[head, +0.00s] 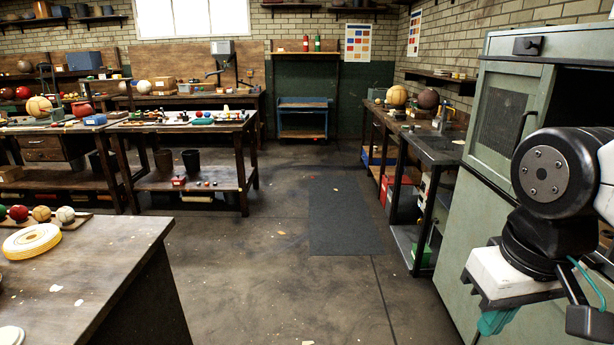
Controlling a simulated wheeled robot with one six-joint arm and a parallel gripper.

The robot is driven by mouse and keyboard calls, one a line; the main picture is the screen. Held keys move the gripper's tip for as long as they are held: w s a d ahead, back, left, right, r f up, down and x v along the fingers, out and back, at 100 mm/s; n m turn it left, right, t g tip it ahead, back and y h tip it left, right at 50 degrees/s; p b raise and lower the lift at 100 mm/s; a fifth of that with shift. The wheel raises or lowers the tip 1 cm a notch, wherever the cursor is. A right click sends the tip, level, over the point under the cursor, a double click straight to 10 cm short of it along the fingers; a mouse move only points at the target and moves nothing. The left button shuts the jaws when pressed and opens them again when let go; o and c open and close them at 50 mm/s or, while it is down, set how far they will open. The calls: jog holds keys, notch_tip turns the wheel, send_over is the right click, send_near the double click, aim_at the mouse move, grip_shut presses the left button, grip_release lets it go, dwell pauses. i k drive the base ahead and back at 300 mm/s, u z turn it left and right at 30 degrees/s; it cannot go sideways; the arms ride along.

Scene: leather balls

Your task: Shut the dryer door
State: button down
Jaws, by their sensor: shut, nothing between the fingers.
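The dryer (450,235) is a tall grey-green cabinet at the right edge of the head view. Its door (545,88), with a dark mesh panel and a dark bar handle, stands open to the left of a dark opening. My arm's wrist covers the lower right of the door and part of the opening. My gripper (496,321) hangs below the wrist at the lower right, with a white body and teal finger parts. It is shut and empty, in front of the dryer's lower front and apart from the door handle. Its fingertips are partly cut off or hidden.
A dark bench (437,150) with balls and shelves stands left of the dryer. A wooden table (85,265) with a cream disc fills the lower left. Workbenches (185,122) line the back left. The floor between, with a dark mat (345,215), is clear.

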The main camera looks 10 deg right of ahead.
aim_at(547, 73)
jog(key=u, duration=0.05)
jog(key=i, duration=1.9)
jog(key=z, duration=0.8)
jog(key=i, duration=1.75)
jog(key=z, duration=0.6)
